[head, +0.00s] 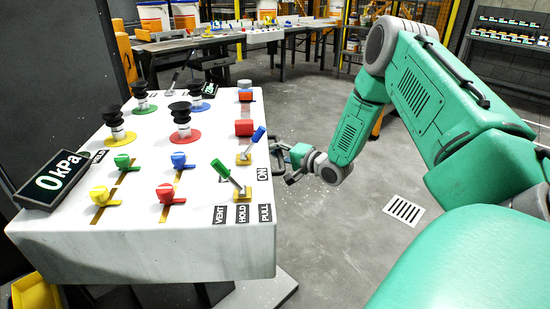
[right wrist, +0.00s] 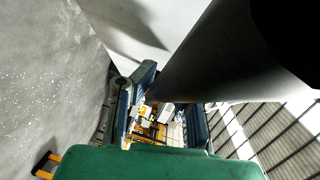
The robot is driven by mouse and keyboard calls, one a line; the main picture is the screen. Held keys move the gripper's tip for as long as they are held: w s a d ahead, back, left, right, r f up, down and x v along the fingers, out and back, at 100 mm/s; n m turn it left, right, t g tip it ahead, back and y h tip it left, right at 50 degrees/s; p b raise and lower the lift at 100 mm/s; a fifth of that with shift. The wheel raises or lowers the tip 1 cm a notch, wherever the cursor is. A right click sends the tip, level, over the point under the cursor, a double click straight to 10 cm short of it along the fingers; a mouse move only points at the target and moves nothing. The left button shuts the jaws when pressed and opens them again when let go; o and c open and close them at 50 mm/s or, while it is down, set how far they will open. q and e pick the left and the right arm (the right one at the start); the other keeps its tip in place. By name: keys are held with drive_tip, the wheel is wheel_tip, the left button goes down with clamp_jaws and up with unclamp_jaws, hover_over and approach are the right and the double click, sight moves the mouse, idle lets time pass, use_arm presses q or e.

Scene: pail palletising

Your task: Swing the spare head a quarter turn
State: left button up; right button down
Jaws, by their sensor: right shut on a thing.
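The spare head appears to be the white block (head: 140,210) on a stand, filling the left of the head view. On top are black suction cups (head: 118,128) on coloured discs and several coloured knobs (head: 167,193). A green lever (head: 223,171) and a blue lever (head: 257,137) stand near its right edge. My right gripper (head: 285,161) is at that right edge, shut on what looks like a grey side handle (head: 276,147); the grip itself is small and partly hidden. In the right wrist view its fingers (right wrist: 168,105) show below a dark cylinder (right wrist: 205,55).
A display (head: 57,181) reading 0 kPa is at the block's left corner. A dark panel (head: 55,70) stands at left. A long table (head: 190,43) with pails is at the back.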

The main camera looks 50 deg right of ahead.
drive_tip(key=shift+s+d+f+h, duration=0.2)
drive_tip(key=shift+s+d+h, duration=0.1)
drive_tip(key=shift+d, duration=0.25)
drive_tip(key=c, duration=1.9)
unclamp_jaws()
drive_tip(key=shift+a, duration=0.1)
drive_tip(key=o, duration=0.4)
drive_tip(key=shift+s+a+r, duration=0.1)
drive_tip(key=shift+s+r, duration=0.2)
drive_tip(key=shift+f, duration=0.25)
drive_tip(key=s, duration=0.4)
drive_tip(key=s+r, duration=0.1)
drive_tip(key=s, duration=0.6)
drive_tip(key=shift+s+d+r, duration=0.3)
drive_tip(key=shift+s+r, duration=0.05)
drive_tip(key=shift+a, duration=0.1)
